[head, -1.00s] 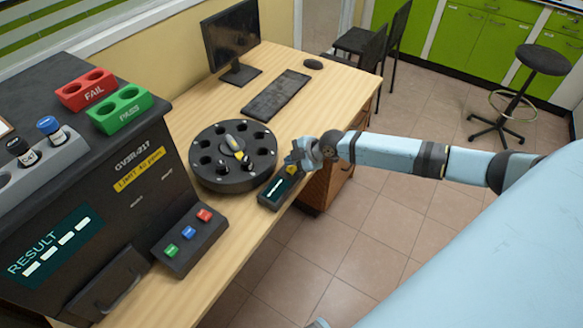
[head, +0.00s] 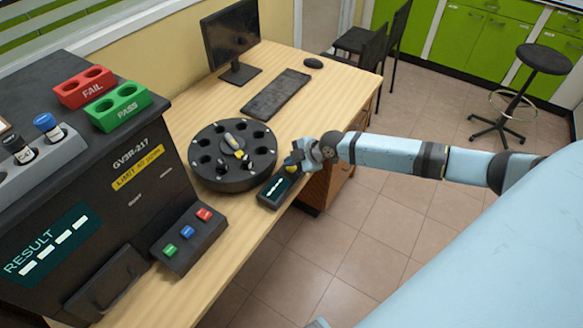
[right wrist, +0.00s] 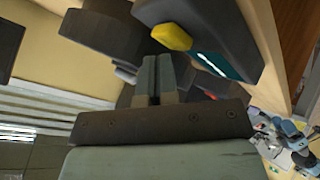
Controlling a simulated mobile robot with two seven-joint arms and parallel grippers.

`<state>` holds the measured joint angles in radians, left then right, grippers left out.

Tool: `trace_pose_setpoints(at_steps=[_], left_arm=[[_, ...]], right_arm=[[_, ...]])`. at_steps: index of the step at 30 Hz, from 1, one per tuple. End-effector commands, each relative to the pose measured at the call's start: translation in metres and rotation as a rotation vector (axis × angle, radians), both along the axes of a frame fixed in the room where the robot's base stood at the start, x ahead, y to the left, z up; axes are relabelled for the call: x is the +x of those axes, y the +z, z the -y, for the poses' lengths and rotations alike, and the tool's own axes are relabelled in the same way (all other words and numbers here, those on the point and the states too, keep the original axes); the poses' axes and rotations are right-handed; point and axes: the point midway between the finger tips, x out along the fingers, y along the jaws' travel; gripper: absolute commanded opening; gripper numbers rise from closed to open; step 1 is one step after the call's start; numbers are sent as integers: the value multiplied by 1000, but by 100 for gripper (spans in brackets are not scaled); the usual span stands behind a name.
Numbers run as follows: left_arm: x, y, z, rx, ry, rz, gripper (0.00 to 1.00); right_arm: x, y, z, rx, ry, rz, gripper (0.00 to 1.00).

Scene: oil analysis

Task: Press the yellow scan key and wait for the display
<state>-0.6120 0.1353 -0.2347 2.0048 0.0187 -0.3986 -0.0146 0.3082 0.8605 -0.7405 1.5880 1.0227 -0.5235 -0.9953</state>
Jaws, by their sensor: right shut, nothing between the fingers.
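The small dark scanner (head: 266,203) lies on the table's front edge, beside the round black carousel. Its display (head: 275,189) shows light dashes on a dark teal ground. The yellow scan key (head: 290,166) is at the scanner's far end, partly hidden by my right gripper (head: 293,161). In the right wrist view the yellow key (right wrist: 172,37) shows just beyond and to the right of my shut fingers (right wrist: 157,62). The fingers hold nothing. I cannot tell whether they touch the key. My left gripper is not in view.
The carousel (head: 207,178) with a vial on top stands left of the scanner. The dark analyser (head: 130,205) with RESULT dashes and its three-button panel (head: 190,250) is at left. Red FAIL (head: 70,98) and green PASS (head: 105,118) racks sit on it. A keyboard (head: 276,94) lies behind.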

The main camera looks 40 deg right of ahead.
Motion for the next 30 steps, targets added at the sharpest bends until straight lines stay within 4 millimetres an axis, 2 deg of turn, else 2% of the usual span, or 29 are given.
trace_pose_setpoints(at_steps=[30], left_arm=[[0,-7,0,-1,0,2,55]], right_arm=[[0,-9,0,-1,-1,0,0]])
